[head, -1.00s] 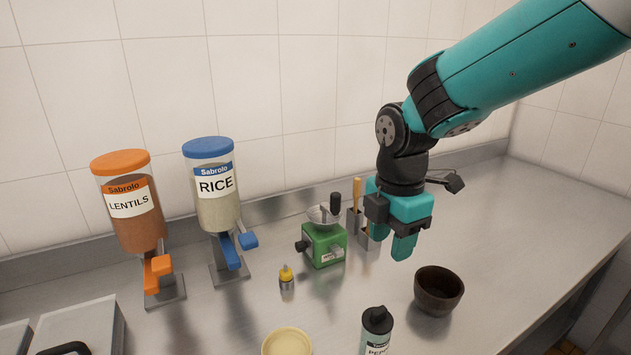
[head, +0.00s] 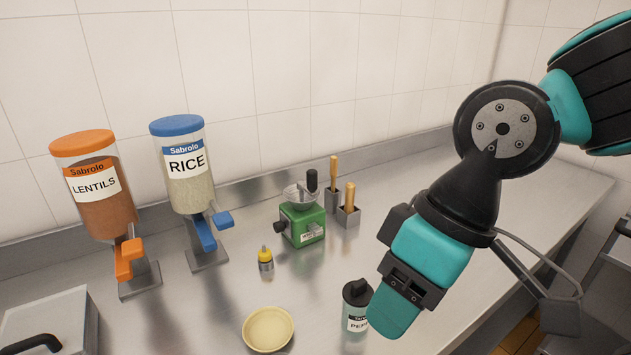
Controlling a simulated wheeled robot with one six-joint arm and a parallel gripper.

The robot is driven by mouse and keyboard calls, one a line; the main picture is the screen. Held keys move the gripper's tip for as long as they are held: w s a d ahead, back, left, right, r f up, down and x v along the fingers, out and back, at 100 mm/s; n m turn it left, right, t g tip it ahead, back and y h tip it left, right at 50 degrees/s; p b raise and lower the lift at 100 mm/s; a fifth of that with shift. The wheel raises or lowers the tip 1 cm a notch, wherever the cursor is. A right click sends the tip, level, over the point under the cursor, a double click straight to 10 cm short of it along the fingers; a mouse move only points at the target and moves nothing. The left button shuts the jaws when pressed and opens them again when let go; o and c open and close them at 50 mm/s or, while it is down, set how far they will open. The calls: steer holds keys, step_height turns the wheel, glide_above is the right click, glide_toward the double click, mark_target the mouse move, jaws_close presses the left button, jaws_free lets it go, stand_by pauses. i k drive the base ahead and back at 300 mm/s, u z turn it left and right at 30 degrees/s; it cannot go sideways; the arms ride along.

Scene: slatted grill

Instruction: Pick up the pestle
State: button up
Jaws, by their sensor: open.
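A dark, rounded rod, which looks like the pestle (head: 311,180), stands upright in the metal pan (head: 299,196) on top of a green kitchen scale (head: 303,226) in the middle of the counter. Its lower end is hidden in the pan. My gripper (head: 398,306) is in the right foreground, pointing down, well to the right of and nearer than the pestle. It is open, with nothing seen in it; one teal finger hides the other.
Two wooden-handled tools (head: 350,195) stand in metal holders right of the scale. A pepper bottle (head: 356,303) is close to my gripper. A yellow-capped bottle (head: 265,260), a cream bowl (head: 268,329), and lentil (head: 101,203) and rice (head: 186,170) dispensers stand to the left.

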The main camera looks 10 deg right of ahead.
mark_target(350, 187)
steer(key=z, duration=0.5)
steer(key=k, duration=1)
steer(key=z, duration=0.75)
steer(key=i, duration=2.25)
steer(key=u, duration=1.6)
